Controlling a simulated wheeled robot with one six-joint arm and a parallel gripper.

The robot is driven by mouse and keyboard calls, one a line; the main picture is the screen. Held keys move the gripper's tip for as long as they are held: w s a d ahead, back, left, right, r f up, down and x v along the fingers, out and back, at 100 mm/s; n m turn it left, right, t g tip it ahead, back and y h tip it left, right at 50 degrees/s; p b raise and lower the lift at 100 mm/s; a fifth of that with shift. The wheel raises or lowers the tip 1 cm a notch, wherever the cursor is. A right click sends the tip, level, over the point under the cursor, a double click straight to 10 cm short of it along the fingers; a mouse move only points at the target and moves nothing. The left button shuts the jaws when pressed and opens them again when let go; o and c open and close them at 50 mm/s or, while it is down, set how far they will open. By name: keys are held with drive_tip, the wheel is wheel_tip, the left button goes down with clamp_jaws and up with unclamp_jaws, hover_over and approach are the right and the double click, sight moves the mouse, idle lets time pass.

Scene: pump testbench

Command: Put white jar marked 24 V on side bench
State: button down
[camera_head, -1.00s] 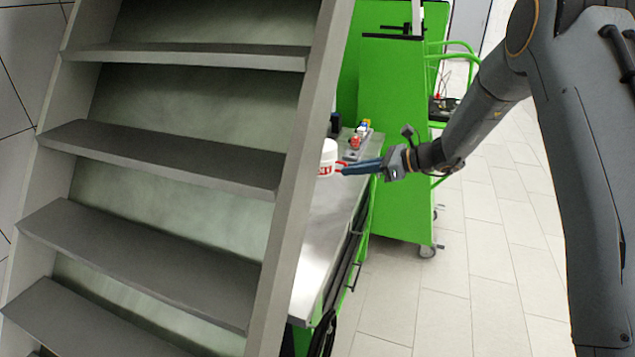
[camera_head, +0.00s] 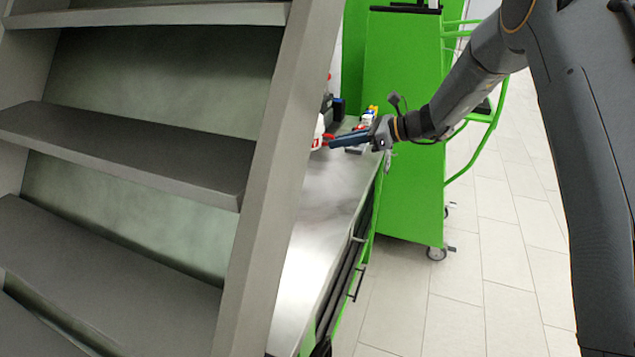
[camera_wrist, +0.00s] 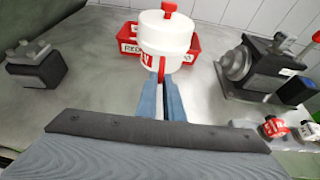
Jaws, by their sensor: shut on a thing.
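A white jar (camera_wrist: 165,44) with a red knob on its lid and a red label is in front of my gripper in the wrist view. Only part of the label shows, so I cannot read its full marking. My gripper (camera_wrist: 162,98) is shut on the jar's red handle, with its two blue fingers close together. In the head view my gripper (camera_head: 335,142) reaches left over the metal bench (camera_head: 318,215). The jar (camera_head: 319,132) is mostly hidden there behind the grey shelf post. I cannot tell whether the jar's base touches anything.
A red bin (camera_wrist: 130,40) stands behind the jar. A dark pump (camera_wrist: 255,68) is at right and a smaller dark device (camera_wrist: 37,66) at left. Grey shelving (camera_head: 130,150) fills the left of the head view. A green cart (camera_head: 405,130) stands behind the bench.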

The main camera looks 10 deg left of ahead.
sight(339, 184)
drive_tip(key=shift+w+a+f+p, duration=0.1)
drive_tip(key=shift+w+f+p, duration=0.15)
drive_tip(key=shift+f, duration=1.75)
drive_tip(key=shift+w+d+f+p, duration=0.1)
drive_tip(key=shift+w+f+p, duration=0.2)
drive_tip(key=shift+f, duration=1.7)
drive_tip(key=shift+w+a+f+p, duration=0.1)
drive_tip(key=shift+w+f+p, duration=0.15)
drive_tip(key=shift+f, duration=1.75)
drive_tip(key=c, duration=1.9)
unclamp_jaws()
drive_tip(key=shift+s+f, duration=0.1)
drive_tip(key=shift+f, duration=0.05)
drive_tip(key=b+v, duration=0.3)
drive_tip(key=v, duration=0.9)
drive_tip(key=s+d+n+h, duration=0.4)
drive_tip(key=s+d+n, duration=0.2)
drive_tip(key=s, duration=0.5)
drive_tip(key=s+d+n+h, duration=0.5)
drive_tip(key=s+d+n, duration=0.2)
drive_tip(key=s, duration=0.4)
drive_tip(key=s+d+n+h, duration=0.4)
drive_tip(key=s+d+n, duration=0.2)
drive_tip(key=s, duration=0.5)
drive_tip(key=shift+s+d, duration=0.4)
drive_tip(key=shift+d, duration=0.8)
